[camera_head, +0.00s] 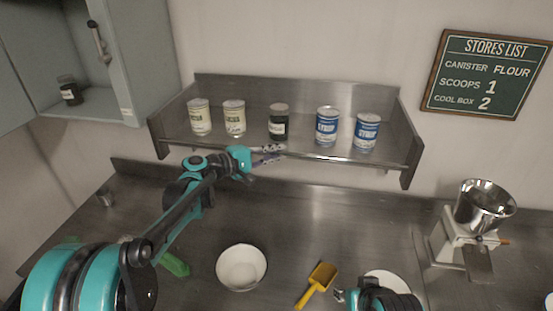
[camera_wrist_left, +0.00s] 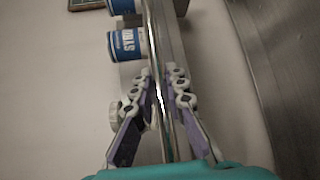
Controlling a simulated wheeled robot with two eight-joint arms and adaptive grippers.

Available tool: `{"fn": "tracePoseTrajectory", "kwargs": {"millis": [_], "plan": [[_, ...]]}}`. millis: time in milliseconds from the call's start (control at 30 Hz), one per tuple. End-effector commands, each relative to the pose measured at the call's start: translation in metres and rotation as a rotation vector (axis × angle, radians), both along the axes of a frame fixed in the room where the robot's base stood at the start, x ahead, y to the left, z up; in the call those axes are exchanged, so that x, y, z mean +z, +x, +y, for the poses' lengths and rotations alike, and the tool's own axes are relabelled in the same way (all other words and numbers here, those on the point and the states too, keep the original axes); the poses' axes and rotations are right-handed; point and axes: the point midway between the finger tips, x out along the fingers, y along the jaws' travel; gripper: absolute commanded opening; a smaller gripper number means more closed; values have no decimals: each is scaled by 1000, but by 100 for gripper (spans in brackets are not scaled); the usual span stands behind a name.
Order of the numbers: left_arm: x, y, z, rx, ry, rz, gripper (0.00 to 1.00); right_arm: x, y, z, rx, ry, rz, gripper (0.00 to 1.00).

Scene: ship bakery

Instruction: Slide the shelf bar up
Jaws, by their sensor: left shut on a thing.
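The shelf bar (camera_head: 345,158) is a thin metal rail along the front edge of the steel wall shelf (camera_head: 200,90). My left gripper (camera_head: 272,153) is at the bar, left of its middle. In the left wrist view the bar (camera_wrist_left: 156,50) runs between the purple and grey fingers of my left gripper (camera_wrist_left: 162,82), which is shut on it. The bar spans between the shelf's end brackets. My right arm shows at the bottom edge, and its fingers are not clear.
An open cabinet (camera_head: 140,60) is at left.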

Motion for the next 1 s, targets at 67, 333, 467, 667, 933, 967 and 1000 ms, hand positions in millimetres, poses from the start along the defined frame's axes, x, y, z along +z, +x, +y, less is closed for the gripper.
{"fn": "tracePoseTrajectory", "kwargs": {"millis": [67, 333, 467, 667, 933, 967, 1000], "plan": [[23, 0, 0, 1, -3, 1, 0, 14, 0, 0, 0, 0, 0, 40], [36, 0, 0, 1, -3, 1, 0, 18, 0, 0, 0, 0, 0, 40], [35, 0, 0, 1, -3, 1, 0, 17, 0, 0, 0, 0, 0, 40], [34, 0, 0, 0, -1, 0, 34, 17, 0, 0, 0, 0, 0, 40], [35, -1, 2, 1, -1, 0, 34, 17, 0, 0, 0, 0, 0, 40], [35, -2, 3, 1, -1, 0, 34, 17, 0, 0, 0, 0, 0, 40], [36, -4, 6, 1, -1, 0, 34, 17, 0, 0, 0, 0, 0, 40]]}}
